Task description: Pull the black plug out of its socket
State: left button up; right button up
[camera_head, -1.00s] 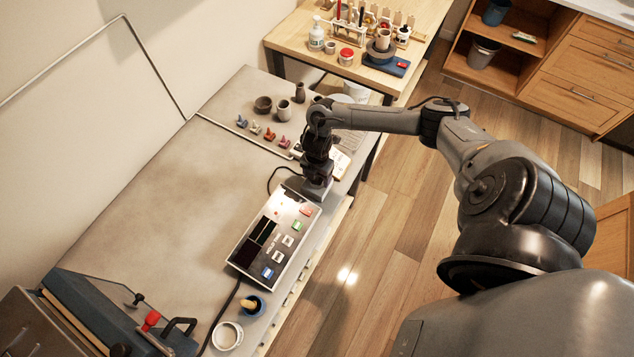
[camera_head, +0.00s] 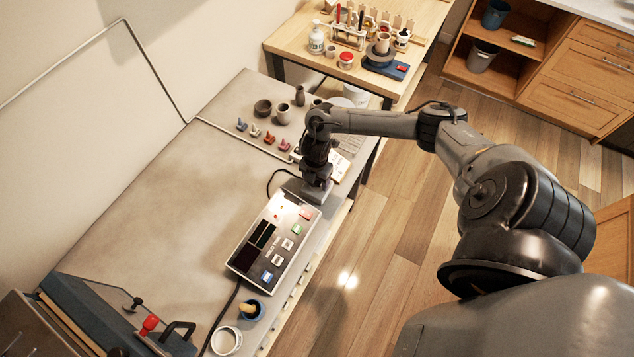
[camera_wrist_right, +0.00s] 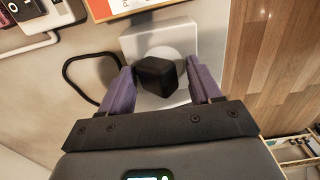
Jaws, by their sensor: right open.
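The black plug (camera_wrist_right: 158,76) shows in the right wrist view as a dark block in the round face of a light socket box (camera_wrist_right: 136,40). A black cord (camera_wrist_right: 68,72) loops at its left. My right gripper (camera_wrist_right: 160,88) is open, with one purple finger on each side of the plug; I cannot tell whether they touch it. In the head view my right gripper (camera_head: 314,188) points down at the far end of the control box, and hides the plug. My left gripper is not in view.
The control box (camera_head: 262,262) with coloured buttons lies close by. Small coloured clips (camera_head: 270,137) and dark pots (camera_head: 283,113) stand farther back. A cup (camera_head: 226,340) and a blue pot (camera_head: 251,310) are near the front. The table's left middle (camera_head: 165,210) is clear.

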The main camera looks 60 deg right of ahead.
jog(key=shift+f, duration=0.15)
dwell(0.3)
jog(key=shift+w, duration=0.1)
jog(key=shift+w, duration=0.1)
jog(key=c, duration=0.7)
grip_shut()
jog(key=shift+r+p, duration=0.25)
jog(key=shift+p, duration=0.05)
